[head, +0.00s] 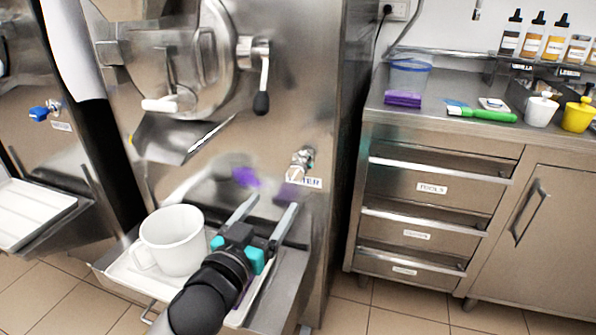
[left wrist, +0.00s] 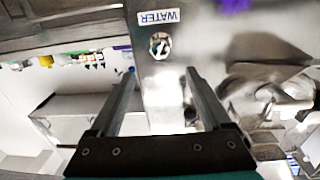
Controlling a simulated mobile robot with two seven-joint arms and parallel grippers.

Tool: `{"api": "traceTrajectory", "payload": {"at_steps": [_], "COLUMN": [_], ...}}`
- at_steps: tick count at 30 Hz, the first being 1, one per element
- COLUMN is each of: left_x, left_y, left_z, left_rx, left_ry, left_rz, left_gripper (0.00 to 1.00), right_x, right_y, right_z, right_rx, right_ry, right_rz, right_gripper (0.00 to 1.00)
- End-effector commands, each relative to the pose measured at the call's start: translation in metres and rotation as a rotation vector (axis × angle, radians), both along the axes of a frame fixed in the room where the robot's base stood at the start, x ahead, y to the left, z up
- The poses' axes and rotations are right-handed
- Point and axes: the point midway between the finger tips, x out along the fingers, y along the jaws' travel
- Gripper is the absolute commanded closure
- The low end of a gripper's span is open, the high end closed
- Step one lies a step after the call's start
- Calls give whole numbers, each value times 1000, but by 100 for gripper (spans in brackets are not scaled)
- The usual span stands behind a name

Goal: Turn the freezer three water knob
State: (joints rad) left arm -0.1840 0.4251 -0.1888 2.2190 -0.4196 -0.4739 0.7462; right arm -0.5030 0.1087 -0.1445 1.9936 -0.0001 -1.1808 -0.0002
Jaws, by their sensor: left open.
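The water knob (head: 299,164) is a small silvery valve on the steel front of the large freezer (head: 330,60), beside a label reading WATER (head: 313,183). Which number this freezer bears is not readable. The knob shows in the left wrist view (left wrist: 160,45) with its WATER label (left wrist: 158,17), lined up between and beyond my fingertips. My left gripper (head: 272,204) is open and empty, below and left of the knob in the head view and apart from it. Its two fingers stand wide in the left wrist view (left wrist: 161,73). My right gripper is not in view.
A white pitcher (head: 172,240) stands on the tray (head: 120,272) left of my gripper. The freezer's round door (head: 185,55) has a black-tipped lever (head: 261,85). Another freezer at left has a blue knob (head: 39,113). A steel counter (head: 430,128) with drawers stands at right.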

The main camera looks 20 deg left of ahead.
Motion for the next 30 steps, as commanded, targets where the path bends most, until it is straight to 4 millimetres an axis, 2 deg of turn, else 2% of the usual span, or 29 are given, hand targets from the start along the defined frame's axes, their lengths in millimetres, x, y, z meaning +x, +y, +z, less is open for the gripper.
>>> {"api": "traceTrajectory", "payload": {"at_steps": [14, 30], "left_x": [55, 122], "left_y": [-4, -9], "left_z": [-2, -2], "left_rx": [3, 2], "left_ry": [2, 4], "left_rz": [3, 3], "left_gripper": [18, 18], "right_x": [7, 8], "right_y": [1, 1], "right_z": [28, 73], "right_rx": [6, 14], "right_ry": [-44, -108], "right_rz": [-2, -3], "right_gripper": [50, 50]}}
